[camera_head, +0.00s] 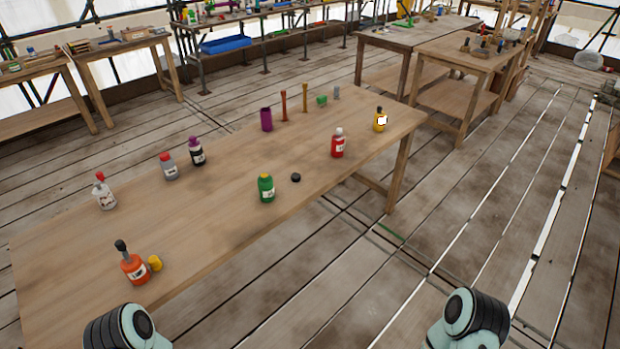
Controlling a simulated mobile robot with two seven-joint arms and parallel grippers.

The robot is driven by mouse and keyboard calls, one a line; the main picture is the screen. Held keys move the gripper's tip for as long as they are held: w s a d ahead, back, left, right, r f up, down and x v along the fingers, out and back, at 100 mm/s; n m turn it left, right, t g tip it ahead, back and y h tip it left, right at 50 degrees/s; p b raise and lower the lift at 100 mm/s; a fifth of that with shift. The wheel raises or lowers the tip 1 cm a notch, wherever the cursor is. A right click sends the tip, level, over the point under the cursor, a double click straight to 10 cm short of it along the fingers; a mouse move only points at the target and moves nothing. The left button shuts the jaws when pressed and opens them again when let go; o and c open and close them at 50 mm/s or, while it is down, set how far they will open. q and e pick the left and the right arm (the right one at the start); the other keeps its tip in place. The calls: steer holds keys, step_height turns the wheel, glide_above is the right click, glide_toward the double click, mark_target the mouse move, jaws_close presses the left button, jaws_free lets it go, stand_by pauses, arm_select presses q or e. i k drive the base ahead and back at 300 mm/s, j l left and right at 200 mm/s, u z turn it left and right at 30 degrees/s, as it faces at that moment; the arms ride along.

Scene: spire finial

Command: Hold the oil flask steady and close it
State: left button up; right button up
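Several small bottles stand upright on the long wooden table (215,225); I cannot tell which is the oil flask. An orange bottle (134,268) with a dark narrow top stands at the near left, with a small yellow piece (155,263) beside it. A green bottle (266,188) with a yellow top stands near the middle, with a small black cap-like disc (295,177) lying to its right. Only parts of my arms show at the bottom edge; both grippers are out of view.
A red bottle (338,144), a purple-black bottle (197,152), a grey bottle (170,167) and a clear bottle (104,193) also stand on the table. A purple cup (266,119) and a green block (321,100) are at its far edge. Plank floor to the right is clear.

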mark_target(265, 181)
steer(key=i+l+z, duration=0.15)
steer(key=i, duration=0.45)
steer(key=i+z, duration=0.1)
steer(key=i, duration=0.5)
steer(key=l, duration=0.1)
